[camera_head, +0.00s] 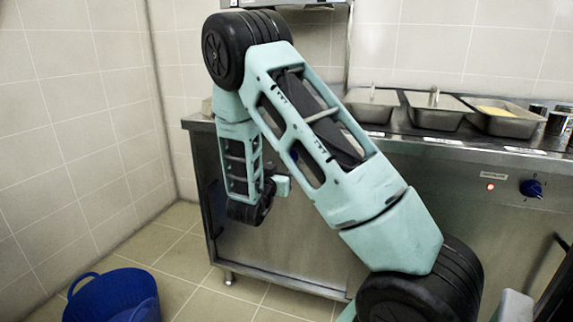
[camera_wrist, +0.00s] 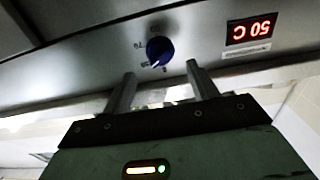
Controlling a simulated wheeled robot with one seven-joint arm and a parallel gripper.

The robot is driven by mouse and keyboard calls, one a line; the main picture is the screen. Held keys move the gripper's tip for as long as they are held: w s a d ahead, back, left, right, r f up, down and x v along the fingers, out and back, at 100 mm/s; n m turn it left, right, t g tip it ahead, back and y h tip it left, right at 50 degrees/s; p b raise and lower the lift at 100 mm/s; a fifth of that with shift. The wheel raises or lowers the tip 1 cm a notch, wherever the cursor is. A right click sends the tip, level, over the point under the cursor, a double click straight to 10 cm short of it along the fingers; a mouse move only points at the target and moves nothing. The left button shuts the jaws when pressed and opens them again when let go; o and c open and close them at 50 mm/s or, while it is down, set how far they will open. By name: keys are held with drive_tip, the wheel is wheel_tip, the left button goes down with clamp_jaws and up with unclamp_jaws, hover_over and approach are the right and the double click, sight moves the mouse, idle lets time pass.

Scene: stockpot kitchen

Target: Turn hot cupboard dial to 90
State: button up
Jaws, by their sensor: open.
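In the wrist view, which looks upside down, a round blue dial (camera_wrist: 158,51) sits on the steel panel (camera_wrist: 95,62). Small numbers ring it, too small to read surely. A red display (camera_wrist: 251,29) to its right reads 50 C, inverted. My gripper (camera_wrist: 161,69) is open, its two fingers pointing toward the panel, one to each side below the dial in the picture. The fingers appear apart from the dial and nothing is between them. In the head view my arm mostly hides this dial and the display; the fingers do not show clearly there.
In the head view another blue dial (camera_head: 532,188) with a red light (camera_head: 490,187) is on the panel at right. Several lidded or open steel pans, including one pan (camera_head: 506,121), stand on the counter. A blue bucket (camera_head: 112,296) stands on the floor at lower left.

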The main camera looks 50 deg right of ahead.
drive_tip(key=x, duration=0.6)
drive_tip(key=shift+w+d+b, duration=0.1)
drive_tip(key=shift+d+b, duration=0.2)
drive_tip(key=shift+b, duration=0.05)
drive_tip(key=c, duration=1)
